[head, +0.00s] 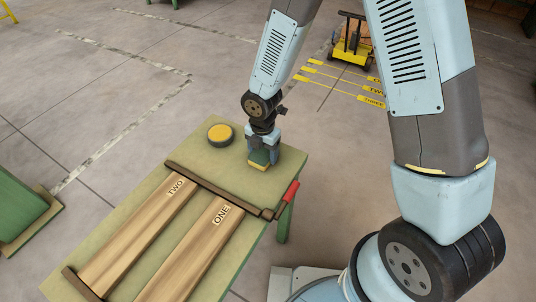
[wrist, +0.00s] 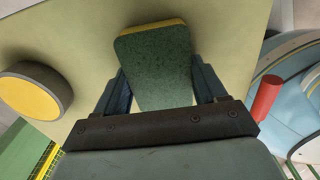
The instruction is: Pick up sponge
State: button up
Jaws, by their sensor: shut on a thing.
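The sponge (wrist: 158,62) has a dark green face and a yellow layer along its edge. It sits between the two fingers of my gripper (wrist: 160,95) in the wrist view, and my gripper is shut on it. In the head view my gripper (head: 262,152) points down over the far right part of the table, and the sponge (head: 258,166) shows at its fingertips. I cannot tell whether the sponge touches the tabletop.
The green table (head: 205,152) carries a round yellow-topped dark disc (head: 220,133) left of my gripper, and wooden planks marked TWO (head: 145,230) and ONE (head: 195,250). A red handle (head: 290,192) sticks up at the right edge. A yellow cart (head: 352,45) stands on the floor behind.

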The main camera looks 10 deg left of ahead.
aim_at(263, 152)
jog(key=shift+r, duration=0.5)
notch_tip(263, 152, up, 3)
jog(key=shift+s+f, duration=0.1)
jog(key=shift+f, duration=0.1)
jog(key=s+r, duration=0.2)
jog(key=r, duration=0.1)
jog(key=s+a+r, duration=0.1)
jog(key=s+r, duration=0.2)
jog(key=shift+s+a, duration=0.15)
jog(key=shift+s, duration=0.05)
jog(key=s+a+r, duration=0.2)
jog(key=s+r, duration=0.1)
jog(key=s, duration=0.5)
jog(key=shift+r, duration=0.2)
